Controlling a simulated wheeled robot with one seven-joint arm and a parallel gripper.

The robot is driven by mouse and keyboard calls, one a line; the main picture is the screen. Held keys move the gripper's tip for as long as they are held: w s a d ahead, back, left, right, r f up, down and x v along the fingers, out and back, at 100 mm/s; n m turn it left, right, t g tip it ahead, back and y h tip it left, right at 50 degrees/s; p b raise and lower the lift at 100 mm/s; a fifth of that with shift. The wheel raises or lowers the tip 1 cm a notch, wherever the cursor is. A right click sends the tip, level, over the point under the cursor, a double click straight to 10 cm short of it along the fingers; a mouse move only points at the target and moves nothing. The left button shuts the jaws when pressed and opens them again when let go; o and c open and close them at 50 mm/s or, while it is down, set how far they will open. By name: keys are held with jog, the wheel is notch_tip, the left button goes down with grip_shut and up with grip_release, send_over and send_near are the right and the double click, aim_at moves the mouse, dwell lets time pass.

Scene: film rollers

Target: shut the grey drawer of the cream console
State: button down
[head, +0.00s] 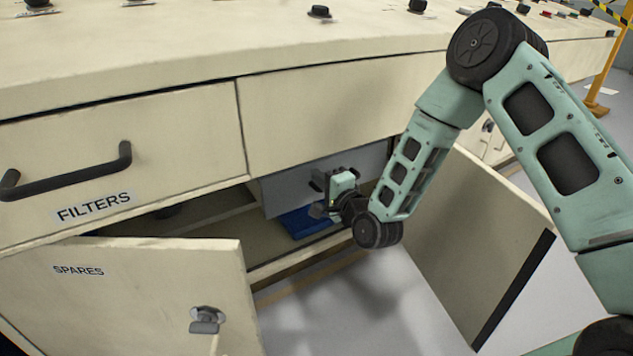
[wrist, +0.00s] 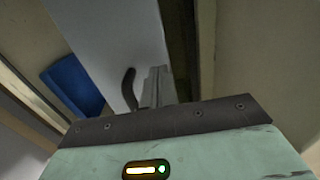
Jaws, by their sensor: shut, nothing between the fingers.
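The cream console (head: 190,100) fills the head view, with two doors standing open below its top drawers. Inside the opening is the front of the grey drawer (head: 282,192), a plain grey panel partly hidden behind my arm. In the wrist view the grey front (wrist: 95,25) runs diagonally, with a dark curved handle (wrist: 128,90) on it. My gripper (head: 318,209) is inside the opening, close in front of the grey front. In the wrist view its fingers (wrist: 157,84) are shut and empty, just beside the handle; I cannot tell whether they touch it.
The SPARES door (head: 150,290) stands open at left and another open door (head: 470,240) is at right, with my arm between them. A blue object (head: 302,224) lies low in the cabinet. The FILTERS drawer (head: 120,160) is above left. Floor in front is clear.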

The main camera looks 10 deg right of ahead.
jog(key=shift+x, duration=0.8)
jog(key=shift+w, duration=0.15)
